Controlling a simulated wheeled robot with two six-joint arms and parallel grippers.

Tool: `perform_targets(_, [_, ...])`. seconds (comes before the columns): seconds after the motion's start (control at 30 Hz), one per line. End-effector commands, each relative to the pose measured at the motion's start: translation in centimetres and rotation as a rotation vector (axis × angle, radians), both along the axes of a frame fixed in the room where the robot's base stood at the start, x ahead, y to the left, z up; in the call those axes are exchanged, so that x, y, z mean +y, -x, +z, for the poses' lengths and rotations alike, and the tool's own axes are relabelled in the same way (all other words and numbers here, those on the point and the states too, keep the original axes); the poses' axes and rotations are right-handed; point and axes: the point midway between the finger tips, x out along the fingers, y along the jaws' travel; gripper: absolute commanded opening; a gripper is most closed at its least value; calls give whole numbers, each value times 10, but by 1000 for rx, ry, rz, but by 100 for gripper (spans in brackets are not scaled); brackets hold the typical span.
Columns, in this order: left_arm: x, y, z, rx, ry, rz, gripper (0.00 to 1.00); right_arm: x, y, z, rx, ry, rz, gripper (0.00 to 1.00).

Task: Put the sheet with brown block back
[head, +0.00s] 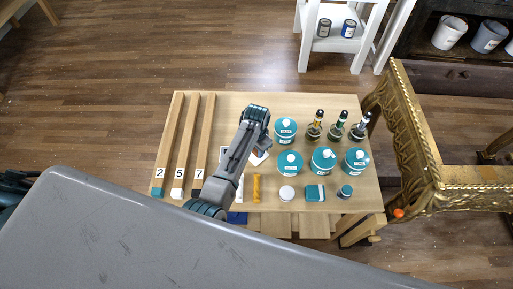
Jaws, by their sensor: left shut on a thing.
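My left arm reaches over the wooden table (340,105), and its left gripper (263,146) points down near the middle of the top. The gripper is shut on a small pale sheet (259,158), partly hidden by the arm. I cannot make out clearly whether a brown block is on it. My right gripper is not in view.
Three long wooden strips marked 2 (171,140), 5 (187,140) and 7 (204,140) lie at left. Several teal-lidded tubs (290,163) and bottles (337,128) crowd the right. A gilt console (425,150) stands right.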

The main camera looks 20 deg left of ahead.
Motion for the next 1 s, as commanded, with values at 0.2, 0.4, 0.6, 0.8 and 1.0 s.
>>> perform_targets(0.2, [0,0,-1,0,0,0,13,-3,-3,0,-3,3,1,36])
perform_targets(0.4, [0,0,-2,0,0,0,53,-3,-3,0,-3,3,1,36])
perform_targets(0.6, [0,0,-2,0,0,0,53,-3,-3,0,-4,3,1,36])
perform_targets(0.8, [0,-1,9,-3,1,0,53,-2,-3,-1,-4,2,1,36])
perform_targets(1.0, [0,-1,48,-5,1,0,53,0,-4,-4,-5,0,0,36])
